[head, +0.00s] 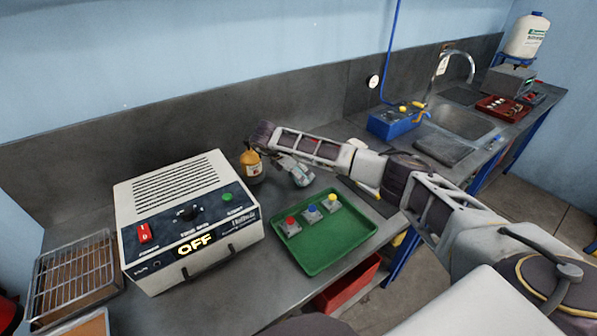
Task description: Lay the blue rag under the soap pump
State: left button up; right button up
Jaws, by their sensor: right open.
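My right arm reaches in from the right, and its gripper (299,174) points down over the bench behind the green tray. It is open, and its pale fingers are small in view. An amber bottle (252,168) with an orange-yellow label stands just left of it, behind the power supply's right corner. It may be the soap pump; the wrist is close to its top, and I cannot tell if they touch. I cannot make out a blue rag; my arm hides part of the bench. My left gripper is out of view.
A white power supply (190,222) reading OFF stands left of a green tray (322,262) with red, blue and yellow button blocks. A wire rack (72,275) is far left. A blue box (393,123), a sink (462,122) and a red tray (503,108) lie at the back right.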

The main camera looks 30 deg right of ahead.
jog(key=shift+r, duration=0.4)
jog(key=v, duration=0.5)
jog(key=shift+a+b, duration=0.15)
jog(key=shift+b, duration=0.2)
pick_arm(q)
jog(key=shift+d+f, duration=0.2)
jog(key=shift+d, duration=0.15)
pick_arm(e)
jog(key=v, duration=0.6)
jog(key=shift+r, duration=0.25)
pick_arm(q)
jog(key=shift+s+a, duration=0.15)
pick_arm(e)
jog(key=shift+a, duration=0.1)
